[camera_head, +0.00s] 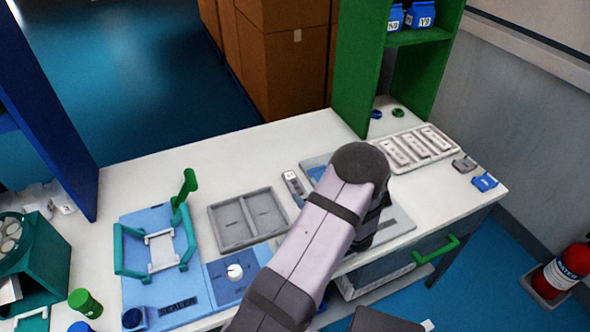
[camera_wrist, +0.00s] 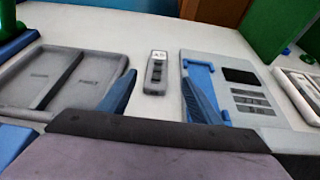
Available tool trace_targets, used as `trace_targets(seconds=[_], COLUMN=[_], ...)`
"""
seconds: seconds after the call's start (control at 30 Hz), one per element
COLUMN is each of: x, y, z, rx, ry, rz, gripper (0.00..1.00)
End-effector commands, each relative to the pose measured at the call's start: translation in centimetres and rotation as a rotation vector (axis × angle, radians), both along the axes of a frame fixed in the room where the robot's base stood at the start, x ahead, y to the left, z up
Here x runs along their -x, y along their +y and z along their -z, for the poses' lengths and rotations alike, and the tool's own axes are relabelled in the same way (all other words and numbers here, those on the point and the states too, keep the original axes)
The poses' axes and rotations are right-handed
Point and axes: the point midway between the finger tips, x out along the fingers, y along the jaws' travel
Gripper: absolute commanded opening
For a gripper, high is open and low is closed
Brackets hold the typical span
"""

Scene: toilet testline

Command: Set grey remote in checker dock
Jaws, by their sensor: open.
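The grey remote (camera_wrist: 155,76), with a white label at its far end, lies on the white bench; it also shows in the head view (camera_head: 292,186). My gripper (camera_wrist: 162,92) is open, its two blue fingers spread to the left and right of the remote in the wrist view. I cannot tell whether they are level with it. The checker dock (camera_wrist: 245,98) looks like the grey unit to the right, with a blue cradle, dark screen and buttons. No remote shows in its cradle. The right finger overlaps the cradle in the picture. In the head view my arm hides most of the dock (camera_head: 312,163) and the gripper.
A grey two-compartment tray (camera_head: 247,219) lies left of the remote. Further left is a blue sealer (camera_head: 185,309) with a raised green handle. A white slotted tray (camera_head: 415,148) and green shelf (camera_head: 357,75) stand at the right. Bare bench lies behind the remote.

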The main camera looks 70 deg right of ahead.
Motion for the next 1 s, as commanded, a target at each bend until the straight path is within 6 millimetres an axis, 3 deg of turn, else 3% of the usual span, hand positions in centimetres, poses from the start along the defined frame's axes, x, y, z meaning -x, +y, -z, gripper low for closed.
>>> trace_targets(seconds=[0.03, 0.47, 1.0], x=[0.2, 0.7, -0.7], y=[0.5, 2.2, 0.8], z=[-0.9, 0.2, 1.2], rx=[-0.007, 0.006, 0.007], ry=[-0.001, 0.009, 0.009], rz=[0.004, 0.017, 0.017], gripper=[0.58, 0.58, 0.58])
